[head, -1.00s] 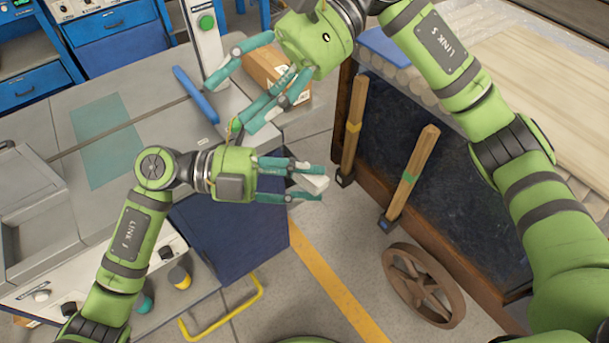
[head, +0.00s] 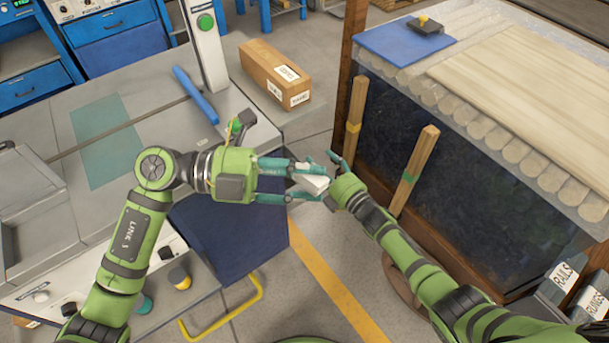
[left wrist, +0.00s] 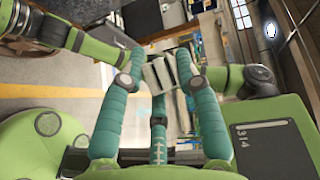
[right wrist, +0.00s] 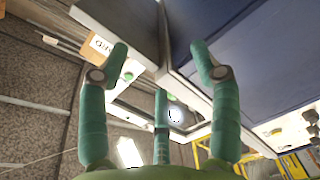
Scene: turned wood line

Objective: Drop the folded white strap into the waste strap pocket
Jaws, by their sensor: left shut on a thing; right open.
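The folded white strap (head: 312,184) is between the fingers of my left gripper (head: 298,181), which is shut on it. It is held in the air, past the right edge of the grey bench. In the left wrist view the strap (left wrist: 158,74) shows as pale folded layers between the teal fingertips. My right gripper (head: 333,180) is open, just right of the strap and facing it. In the right wrist view its fingers (right wrist: 161,62) are spread with no strap visible between them. I cannot pick out the waste strap pocket for sure in any view.
The grey bench (head: 110,215) has a blue panel (head: 235,250) below its right end. A cardboard carton (head: 272,75) stands behind. Two wooden posts (head: 354,120) lean on the dark-sided stand at right. A yellow handle (head: 255,295) juts out at the front.

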